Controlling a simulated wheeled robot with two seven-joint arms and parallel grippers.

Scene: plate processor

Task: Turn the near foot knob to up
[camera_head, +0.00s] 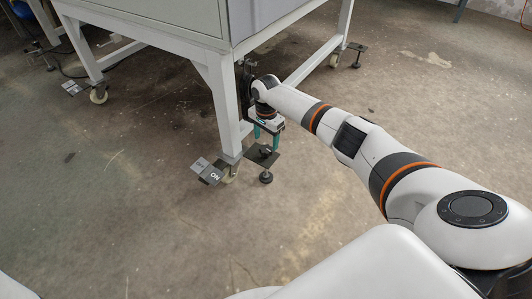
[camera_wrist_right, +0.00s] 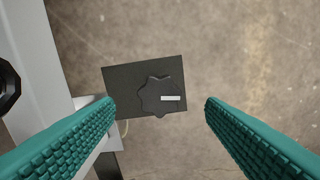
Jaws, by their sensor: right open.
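The near foot knob (camera_wrist_right: 158,92) is a dark, lobed dial on a dark square plate (camera_wrist_right: 118,82). A short white mark on the knob points to the right in the right wrist view. In the head view the plate (camera_head: 262,158) sits low beside the machine's near leg, above a round foot (camera_head: 266,178). My right gripper (camera_head: 266,140) is open just above the knob, pointing down. In the right wrist view its teal fingers (camera_wrist_right: 159,104) stand on either side of the knob, apart from it. My left gripper is out of view.
The near white leg (camera_head: 222,105) stands close to the left of my right gripper. A caster and small tags (camera_head: 208,171), one reading "ON", are at its base. Other legs and feet (camera_head: 355,56) stand farther back. The floor in front is clear.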

